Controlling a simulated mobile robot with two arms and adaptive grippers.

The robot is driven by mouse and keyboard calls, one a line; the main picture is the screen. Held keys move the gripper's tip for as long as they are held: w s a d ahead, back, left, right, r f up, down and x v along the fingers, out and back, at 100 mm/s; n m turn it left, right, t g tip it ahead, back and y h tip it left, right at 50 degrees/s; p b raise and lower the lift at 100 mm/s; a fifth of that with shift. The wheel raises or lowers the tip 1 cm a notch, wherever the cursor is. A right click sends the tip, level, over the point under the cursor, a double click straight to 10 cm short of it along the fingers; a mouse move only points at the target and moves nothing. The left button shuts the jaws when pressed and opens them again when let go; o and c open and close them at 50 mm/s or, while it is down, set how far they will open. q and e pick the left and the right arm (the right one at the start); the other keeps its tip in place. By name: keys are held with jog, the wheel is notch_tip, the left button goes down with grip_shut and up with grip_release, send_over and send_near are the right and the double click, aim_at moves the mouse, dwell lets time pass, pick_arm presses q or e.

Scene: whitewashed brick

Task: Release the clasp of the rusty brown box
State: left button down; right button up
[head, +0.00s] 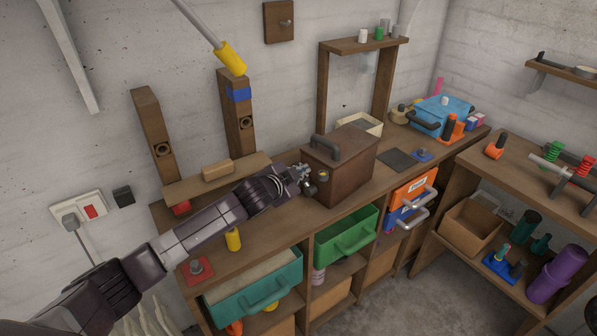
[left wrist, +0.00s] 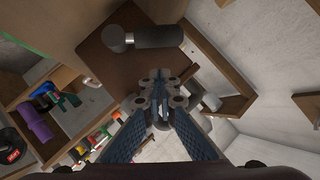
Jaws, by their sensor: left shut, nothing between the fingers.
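The rusty brown box (head: 350,171) stands on the wooden workbench with its lid down and a dark carrying handle (head: 325,148) on top. A small brassy round fitting (head: 323,175), possibly the clasp, shows on its left end face. My left gripper (head: 304,173) is shut and empty, close by that face; I cannot tell whether it touches. In the left wrist view its closed fingertips (left wrist: 160,92) point at a brown surface (left wrist: 130,62), with a dark bar with a metal end (left wrist: 150,38) beyond. The clasp's position is unclear there. My right gripper is not in view.
The workbench (head: 222,257) has a green drawer (head: 350,238) and a teal drawer (head: 262,284) below. A pale open tray (head: 361,123) stands behind the box. A yellow cylinder (head: 233,240) stands near my arm.

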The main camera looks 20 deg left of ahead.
pick_arm(q)
jog(key=shift+w+a+f+p, duration=0.15)
jog(key=shift+w+a+f, duration=0.3)
jog(key=shift+f, duration=0.25)
jog(key=shift+w+a+f+p, duration=0.15)
jog(key=shift+w+a+f, duration=0.25)
jog(key=shift+f, duration=0.3)
jog(key=shift+w+a+f, duration=0.4)
jog(key=shift+a+f, duration=0.05)
jog(key=shift+a, duration=0.05)
